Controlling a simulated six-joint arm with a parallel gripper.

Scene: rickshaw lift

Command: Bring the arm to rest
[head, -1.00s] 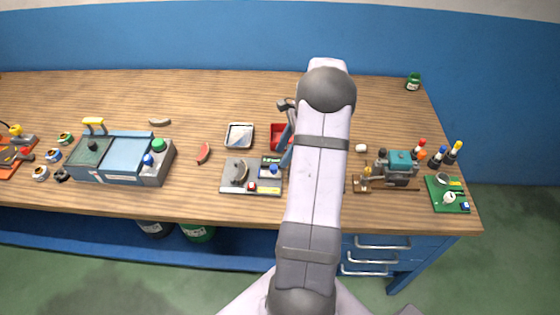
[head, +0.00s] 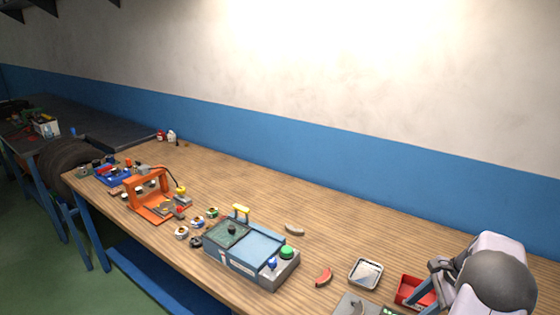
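My arm (head: 492,282) shows at the lower right, folded over the right part of the wooden bench (head: 340,215). Its dark grey end parts (head: 440,267) reach beside and partly over a red tray (head: 410,291). The fingertips of my gripper cannot be made out, so I cannot tell whether it is open or shut. No held thing is visible.
Left of the arm lie a metal tray (head: 366,272), a red curved piece (head: 323,277) and a grey curved piece (head: 294,229). A blue-grey machine (head: 250,250) and an orange frame (head: 150,195) stand farther left.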

